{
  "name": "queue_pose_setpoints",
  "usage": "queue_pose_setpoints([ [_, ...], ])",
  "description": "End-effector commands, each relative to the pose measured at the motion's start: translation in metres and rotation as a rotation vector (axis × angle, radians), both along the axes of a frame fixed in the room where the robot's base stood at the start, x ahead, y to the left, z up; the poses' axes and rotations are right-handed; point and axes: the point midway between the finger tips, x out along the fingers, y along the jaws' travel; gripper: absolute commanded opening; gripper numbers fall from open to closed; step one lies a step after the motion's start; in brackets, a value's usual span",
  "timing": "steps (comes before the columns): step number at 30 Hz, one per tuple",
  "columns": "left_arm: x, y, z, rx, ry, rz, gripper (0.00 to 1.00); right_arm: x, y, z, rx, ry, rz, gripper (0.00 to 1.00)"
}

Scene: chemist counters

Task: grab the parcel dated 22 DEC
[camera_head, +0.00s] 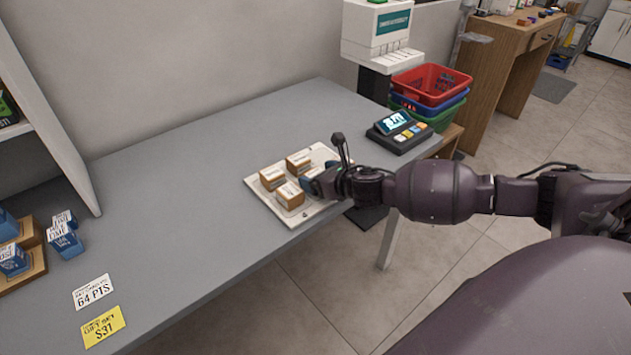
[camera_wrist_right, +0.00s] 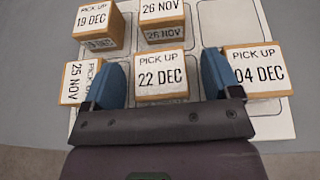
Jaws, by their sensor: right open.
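The parcel dated 22 DEC (camera_wrist_right: 161,76) is a small brown box with a white label in the right wrist view. It lies between the two blue fingers of my right gripper (camera_wrist_right: 163,72), which is open, with a finger on each side. I cannot tell whether the fingers touch it. In the head view my right gripper (camera_head: 318,182) is low over the right side of the white tray (camera_head: 259,200); it hides part of the tray, and the dates on the boxes are too small to read there. My left gripper is not in view.
Parcels dated 19 DEC (camera_wrist_right: 95,20), 26 NOV (camera_wrist_right: 162,14), 25 NOV (camera_wrist_right: 76,82) and 04 DEC (camera_wrist_right: 257,70) stand close around. A card terminal (camera_head: 400,132) and stacked baskets (camera_head: 431,85) are at the counter's right end.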

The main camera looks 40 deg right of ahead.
Motion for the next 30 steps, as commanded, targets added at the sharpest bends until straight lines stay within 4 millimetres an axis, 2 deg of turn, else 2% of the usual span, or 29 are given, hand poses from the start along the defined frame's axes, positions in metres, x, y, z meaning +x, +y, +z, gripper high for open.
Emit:
queue_pose_setpoints([
  [4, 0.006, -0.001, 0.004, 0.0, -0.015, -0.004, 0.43, 0.009, 0.002, -0.004, 0.001, 0.001, 0.001, 0.83],
  [11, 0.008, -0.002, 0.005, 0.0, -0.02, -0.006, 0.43, 0.009, 0.002, -0.003, 0.001, 0.0, 0.001, 0.83],
  [22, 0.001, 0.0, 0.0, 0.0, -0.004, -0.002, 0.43, 0.009, 0.001, -0.004, 0.0, 0.0, 0.001, 0.28],
  [30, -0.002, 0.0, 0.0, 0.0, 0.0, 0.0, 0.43, 0.009, 0.001, -0.001, 0.001, -0.001, 0.001, 0.28],
])
